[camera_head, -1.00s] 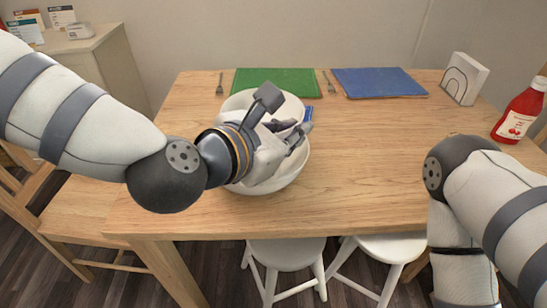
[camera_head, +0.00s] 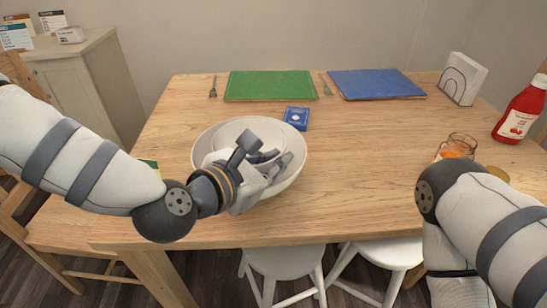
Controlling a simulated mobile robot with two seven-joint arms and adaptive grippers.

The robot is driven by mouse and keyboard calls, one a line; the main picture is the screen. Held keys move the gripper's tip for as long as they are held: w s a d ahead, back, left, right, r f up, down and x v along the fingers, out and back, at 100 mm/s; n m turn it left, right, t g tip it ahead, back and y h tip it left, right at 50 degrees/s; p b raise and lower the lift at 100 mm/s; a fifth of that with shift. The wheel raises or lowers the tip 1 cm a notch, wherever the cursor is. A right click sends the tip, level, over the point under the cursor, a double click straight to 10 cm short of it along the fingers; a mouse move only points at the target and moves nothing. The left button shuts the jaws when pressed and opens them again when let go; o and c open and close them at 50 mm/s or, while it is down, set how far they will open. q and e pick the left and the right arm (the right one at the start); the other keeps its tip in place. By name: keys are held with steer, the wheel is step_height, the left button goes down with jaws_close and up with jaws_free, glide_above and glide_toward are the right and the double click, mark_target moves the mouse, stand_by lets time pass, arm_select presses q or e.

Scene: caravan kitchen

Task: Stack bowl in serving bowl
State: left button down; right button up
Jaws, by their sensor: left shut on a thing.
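The large white serving bowl (camera_head: 296,172) stands on the table left of centre. A smaller white bowl (camera_head: 234,131) shows within its rim, partly hidden by my gripper. Whether the smaller bowl rests on the serving bowl's bottom I cannot tell. My left gripper (camera_head: 270,162) is over the near right side of the bowls, shut on the smaller bowl; the grip itself is partly hidden. My right arm comes in at the right, and its gripper is out of view.
A blue card box (camera_head: 296,118) lies behind the bowls. Green (camera_head: 270,85) and blue (camera_head: 378,83) placemats and two forks lie at the back. A glass jar (camera_head: 458,147), ketchup bottle (camera_head: 521,112) and napkin holder (camera_head: 463,80) stand right. The table's middle right is clear.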

arm_select(q)
steer(key=shift+f, duration=0.2)
steer(key=c, duration=1.9)
jaws_free()
steer(key=shift+c, duration=0.2)
